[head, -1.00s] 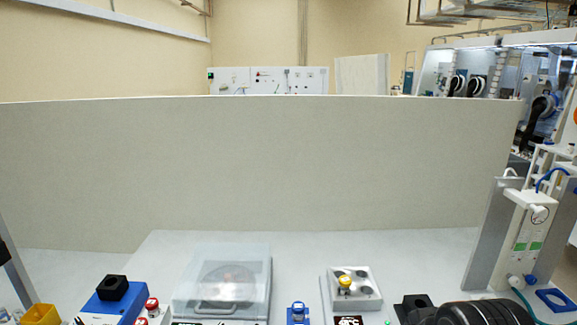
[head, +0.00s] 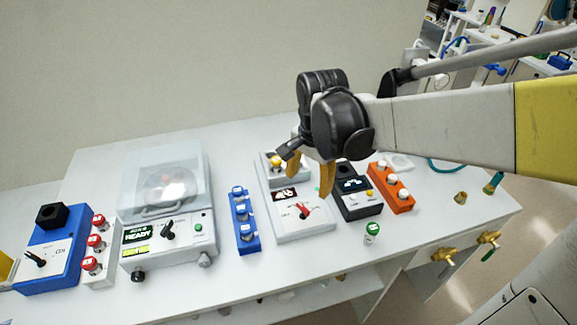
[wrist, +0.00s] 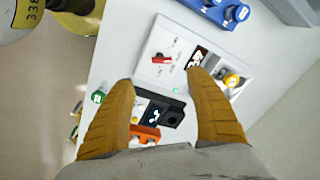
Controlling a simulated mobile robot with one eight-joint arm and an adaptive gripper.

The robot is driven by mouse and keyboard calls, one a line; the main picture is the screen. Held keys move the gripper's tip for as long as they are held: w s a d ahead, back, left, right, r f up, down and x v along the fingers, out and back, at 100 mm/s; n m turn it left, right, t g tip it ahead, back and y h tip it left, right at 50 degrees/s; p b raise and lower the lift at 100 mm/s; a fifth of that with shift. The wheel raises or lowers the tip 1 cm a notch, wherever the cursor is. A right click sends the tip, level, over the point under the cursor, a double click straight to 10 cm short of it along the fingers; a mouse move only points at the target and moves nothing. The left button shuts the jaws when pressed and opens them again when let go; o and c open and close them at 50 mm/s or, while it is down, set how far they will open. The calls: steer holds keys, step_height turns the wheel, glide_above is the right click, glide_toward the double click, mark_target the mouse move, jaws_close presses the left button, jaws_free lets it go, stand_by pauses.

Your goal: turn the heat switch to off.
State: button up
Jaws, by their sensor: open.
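The heat switch is likely the red lever knob (head: 305,211) on the sloped front of the white block heater (head: 283,226). It also shows in the wrist view (wrist: 161,58), beyond my fingertips. Small marks flank the knob, too small to read, so its setting is unclear. A small display and a yellow-capped vial are on the heater behind the knob. My gripper (head: 309,184) has two orange fingers, spread apart and empty. It hangs above the heater, partly covering its top right. In the wrist view my gripper (wrist: 160,77) has no contact with the knob.
Left of the heater are a blue vial rack (head: 246,238), a lidded centrifuge (head: 172,232) with a black switch, and a blue unit (head: 55,250). A black display unit (head: 358,205), orange rack (head: 393,190) and green-capped vial (head: 371,233) stand close on the right.

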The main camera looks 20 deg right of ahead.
mark_target(303, 207)
steer(key=f+m+b, duration=0.1)
steer(key=f, duration=0.3)
steer(key=w+f+m+g+b, duration=0.1)
steer(key=f, duration=0.3)
steer(key=w+f+b, duration=0.1)
steer(key=f, duration=0.4)
steer(key=shift+w+f+m, duration=0.1)
steer(key=shift+w+m, duration=0.05)
steer(key=shift+m, duration=0.25)
steer(key=shift+c, duration=0.5)
steer(key=c, duration=1.1)
